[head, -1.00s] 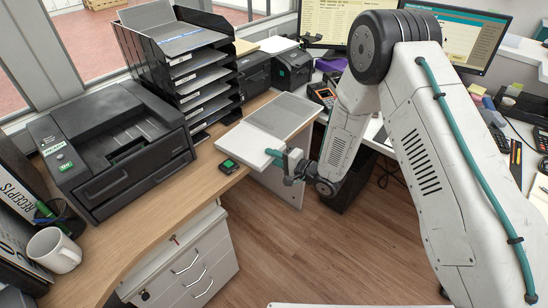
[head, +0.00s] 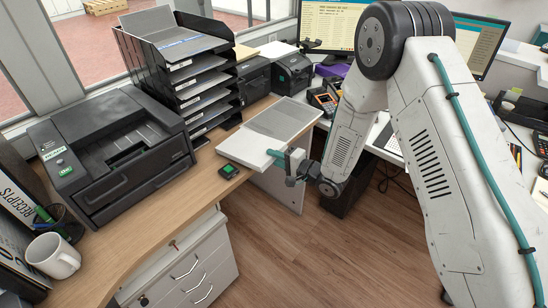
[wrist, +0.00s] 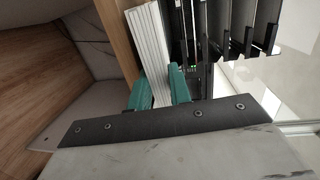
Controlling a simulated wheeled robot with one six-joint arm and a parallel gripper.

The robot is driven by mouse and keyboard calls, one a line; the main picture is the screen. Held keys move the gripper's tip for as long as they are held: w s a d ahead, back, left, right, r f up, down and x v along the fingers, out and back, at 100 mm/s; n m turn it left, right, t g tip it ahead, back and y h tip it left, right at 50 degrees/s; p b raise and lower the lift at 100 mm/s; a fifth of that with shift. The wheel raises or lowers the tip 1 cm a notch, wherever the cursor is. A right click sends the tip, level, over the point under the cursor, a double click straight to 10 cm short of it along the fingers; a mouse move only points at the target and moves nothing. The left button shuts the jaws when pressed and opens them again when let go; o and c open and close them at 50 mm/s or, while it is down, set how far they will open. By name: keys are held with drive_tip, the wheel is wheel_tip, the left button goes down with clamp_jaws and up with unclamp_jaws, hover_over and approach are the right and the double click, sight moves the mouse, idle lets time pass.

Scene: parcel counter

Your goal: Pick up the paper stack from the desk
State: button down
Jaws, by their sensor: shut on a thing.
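The paper stack (head: 247,148) is a thick white block with a grey printed area on its top face. In the head view it lies flat at the right edge of the wooden desk, its near corner reaching past that edge. My gripper (head: 286,161) is at its near right end, with its teal fingers closed on that end. In the wrist view the stack (wrist: 150,40) shows as layered white sheet edges between the two teal fingers of my gripper (wrist: 160,86). I cannot tell whether there is a gap under the stack.
A black letter-tray tower (head: 185,70) stands just left of the stack, close by. A black printer (head: 110,145) and a white mug (head: 53,256) are further left. Open floor (head: 265,260) lies in front.

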drive_tip(key=v, duration=2.2)
drive_tip(key=shift+s+d+f, duration=0.2)
drive_tip(key=shift+f, duration=0.1)
